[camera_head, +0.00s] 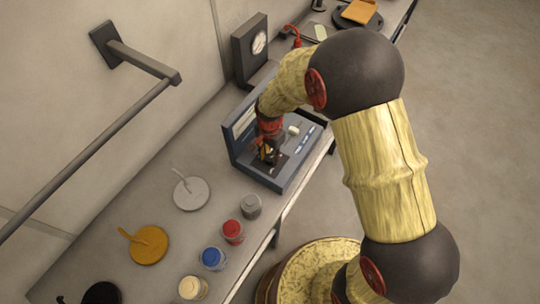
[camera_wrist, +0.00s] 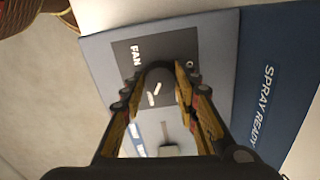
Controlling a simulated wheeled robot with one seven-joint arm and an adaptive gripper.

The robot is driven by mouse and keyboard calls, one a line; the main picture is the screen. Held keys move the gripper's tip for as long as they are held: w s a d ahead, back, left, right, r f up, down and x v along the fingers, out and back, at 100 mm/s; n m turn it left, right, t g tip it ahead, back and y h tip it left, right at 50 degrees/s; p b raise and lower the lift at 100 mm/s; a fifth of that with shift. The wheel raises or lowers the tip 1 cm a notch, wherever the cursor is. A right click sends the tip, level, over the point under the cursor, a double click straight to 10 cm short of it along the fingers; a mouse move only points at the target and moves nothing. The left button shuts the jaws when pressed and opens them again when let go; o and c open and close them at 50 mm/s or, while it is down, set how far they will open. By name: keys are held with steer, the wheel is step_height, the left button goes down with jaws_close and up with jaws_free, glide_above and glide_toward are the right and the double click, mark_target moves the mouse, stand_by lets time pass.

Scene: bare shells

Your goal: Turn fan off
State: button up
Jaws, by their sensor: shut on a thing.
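The fan control is a dark round knob (camera_wrist: 157,78) with white marks. It sits on a dark square labelled FAN on a grey control panel (camera_wrist: 105,60). In the head view the panel belongs to a blue-grey box (camera_head: 243,169) on the bench. My gripper (camera_wrist: 155,92) comes down over the panel, with one finger on each side of the knob, and is shut on it. In the head view my gripper (camera_head: 268,153) is over the box and hides the knob. Part of a second label beside the knob is covered by a finger.
A blue strip (camera_wrist: 275,95) reading SPRAY READY borders the panel. Lidded jars, including a red one (camera_head: 233,231) and a blue one (camera_head: 213,258), stand on the bench near a white dish (camera_head: 191,193) and an orange dish (camera_head: 149,245). A gauge box (camera_head: 249,48) stands behind.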

steer(key=shift+n, duration=0.3)
steer(key=n, duration=1.1)
steer(key=shift+n, duration=0.4)
steer(key=n, duration=1.1)
steer(key=shift+n, duration=0.3)
steer(key=o, duration=1.2)
steer(key=shift+c, duration=0.2)
